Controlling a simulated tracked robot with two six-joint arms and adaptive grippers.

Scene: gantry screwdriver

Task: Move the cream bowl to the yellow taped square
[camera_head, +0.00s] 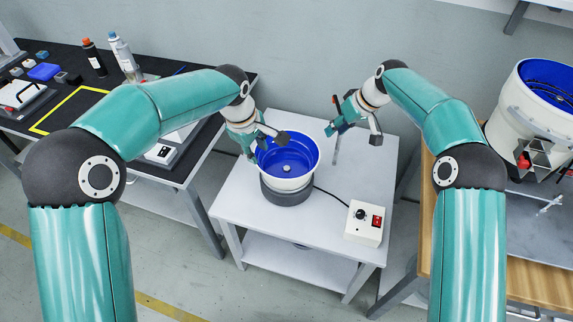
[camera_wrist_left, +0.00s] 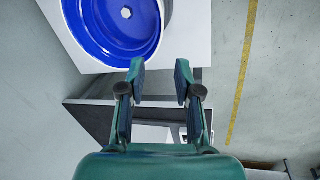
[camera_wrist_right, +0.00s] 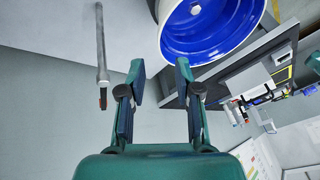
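The cream bowl (camera_head: 287,158) has a blue inside and sits on a dark grey round base (camera_head: 286,191) on the small white table. Its blue inside also shows in the left wrist view (camera_wrist_left: 112,28) and the right wrist view (camera_wrist_right: 205,25). The yellow taped square (camera_head: 72,103) lies on the black bench at the left, partly hidden by my left arm. My left gripper (camera_head: 266,143) is open at the bowl's left rim; contact cannot be told. In its wrist view the fingers (camera_wrist_left: 160,82) are apart and empty. My right gripper (camera_head: 352,136) is open and empty, to the right of the bowl (camera_wrist_right: 160,85).
A white control box (camera_head: 364,222) with a red switch and a cable stands on the white table (camera_head: 240,200). Bottles (camera_head: 122,55) stand on the black bench. A larger cream bowl (camera_head: 530,110) stands at the right.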

